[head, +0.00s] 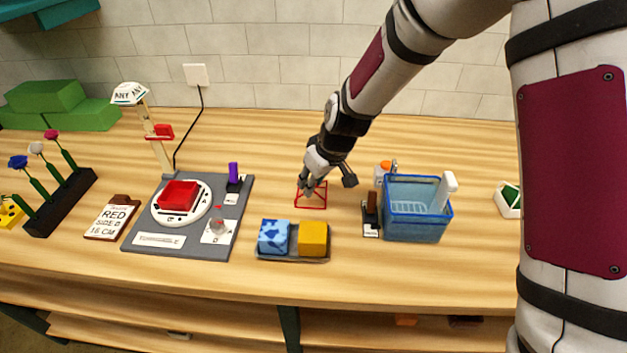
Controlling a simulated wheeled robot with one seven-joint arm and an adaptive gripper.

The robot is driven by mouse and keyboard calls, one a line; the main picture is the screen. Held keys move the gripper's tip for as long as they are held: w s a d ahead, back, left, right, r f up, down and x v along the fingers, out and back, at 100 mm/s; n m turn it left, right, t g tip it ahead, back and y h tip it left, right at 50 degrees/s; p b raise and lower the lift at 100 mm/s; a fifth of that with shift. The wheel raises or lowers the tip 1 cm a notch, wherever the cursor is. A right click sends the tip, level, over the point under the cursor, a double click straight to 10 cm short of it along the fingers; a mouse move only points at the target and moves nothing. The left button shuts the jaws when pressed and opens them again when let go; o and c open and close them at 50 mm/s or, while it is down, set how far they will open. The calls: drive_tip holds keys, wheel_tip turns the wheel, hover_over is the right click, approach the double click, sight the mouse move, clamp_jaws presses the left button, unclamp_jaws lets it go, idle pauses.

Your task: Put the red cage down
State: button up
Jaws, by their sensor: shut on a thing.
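The red cage (311,207) is a small thin-wired frame in the middle of the wooden table, behind the tray with the blue and yellow blocks. My gripper (311,186) is shut on the cage at its top, reaching down from the upper right. The cage looks upright. I cannot tell whether its lower edge touches the table or hangs just above it. The fingertips are small and partly hidden by the gripper's own body.
A grey tray (293,257) with a blue patterned block (273,237) and a yellow block (313,238) stands in front. A blue basket (416,221) is at the right. A grey turntable station (229,232) with a red block (178,196) is at the left.

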drive_tip(key=shift+f, duration=0.2)
drive_tip(key=o, duration=0.9)
drive_tip(key=shift+o, duration=0.2)
drive_tip(key=shift+r, duration=0.5)
drive_tip(key=s+d+r+m, duration=0.1)
drive_tip(key=s+d+r, duration=0.3)
drive_tip(key=r, duration=0.4)
drive_tip(key=s+d+r+m, duration=0.1)
drive_tip(key=s+d+r, duration=0.3)
drive_tip(key=r, duration=0.4)
drive_tip(key=s+d+r+m+t+h, duration=0.1)
drive_tip(key=s+d+r+m, duration=0.2)
drive_tip(key=s+d, duration=0.4)
drive_tip(key=s+d+r+m+h, duration=0.2)
drive_tip(key=s+d, duration=0.4)
drive_tip(key=s, duration=0.8)
drive_tip(key=shift+d+r+m+t, duration=0.4)
drive_tip(key=shift+r+m, duration=0.2)
drive_tip(key=shift+m, duration=0.2)
